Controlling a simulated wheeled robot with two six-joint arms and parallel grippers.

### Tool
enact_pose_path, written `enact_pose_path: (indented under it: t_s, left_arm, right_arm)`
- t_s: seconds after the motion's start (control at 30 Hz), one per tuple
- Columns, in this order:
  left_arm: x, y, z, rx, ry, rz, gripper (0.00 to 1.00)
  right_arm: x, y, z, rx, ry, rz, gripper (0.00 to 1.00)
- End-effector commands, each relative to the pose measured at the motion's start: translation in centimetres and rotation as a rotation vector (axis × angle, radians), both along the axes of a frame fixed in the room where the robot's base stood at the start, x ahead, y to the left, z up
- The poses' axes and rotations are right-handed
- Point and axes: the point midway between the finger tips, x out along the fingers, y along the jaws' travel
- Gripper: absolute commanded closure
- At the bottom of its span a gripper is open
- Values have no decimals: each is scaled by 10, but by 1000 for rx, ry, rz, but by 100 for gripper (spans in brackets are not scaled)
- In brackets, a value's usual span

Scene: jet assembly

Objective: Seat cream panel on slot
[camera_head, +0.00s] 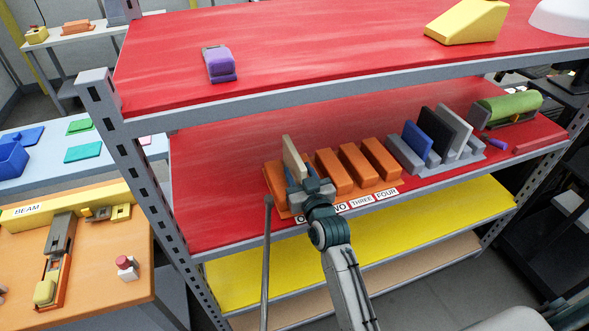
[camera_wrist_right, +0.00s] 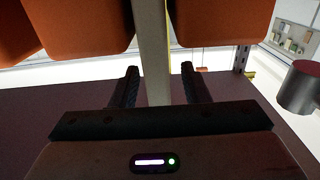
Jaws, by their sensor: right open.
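The cream panel (camera_head: 292,159) stands nearly upright at the left end of the orange slotted rack (camera_head: 331,172) on the middle red shelf. Its lower part is hidden behind my right gripper (camera_head: 309,188), so I cannot tell how deep it sits in the slot. In the right wrist view the panel (camera_wrist_right: 152,50) stands between orange blocks and runs down between the fingers of my right gripper (camera_wrist_right: 159,88). The fingers are open, with a gap visible on both sides of the panel. My left gripper is not in view.
Number labels (camera_head: 362,201) line the shelf's front edge. To the right stands a grey rack (camera_head: 408,158) with blue, black and light panels. A green roll (camera_head: 512,107) lies beyond. The upper shelf (camera_head: 300,60) hangs above; a grey rod (camera_head: 267,250) rises left of my arm.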

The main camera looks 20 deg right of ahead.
Motion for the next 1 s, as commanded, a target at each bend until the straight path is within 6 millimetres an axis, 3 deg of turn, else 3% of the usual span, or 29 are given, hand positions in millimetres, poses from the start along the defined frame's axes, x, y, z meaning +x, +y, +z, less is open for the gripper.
enact_pose_path:
  t_s: [0.17, 0.5, 0.8, 0.9, 1.0]
  left_arm:
    - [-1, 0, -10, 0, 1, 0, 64]
    - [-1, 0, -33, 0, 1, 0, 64]
    - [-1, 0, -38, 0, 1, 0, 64]
    - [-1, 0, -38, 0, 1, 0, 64]
    - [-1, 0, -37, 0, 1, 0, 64]
  right_arm:
    - [-19, 0, -4, 2, 0, 0, 58]
    - [-86, -3, -2, 2, -2, -1, 58]
    - [-108, -4, 0, -1, -1, 0, 58]
    - [-113, -4, -9, -8, 46, 13, 58]
    - [-130, -7, -34, -27, 175, 44, 58]
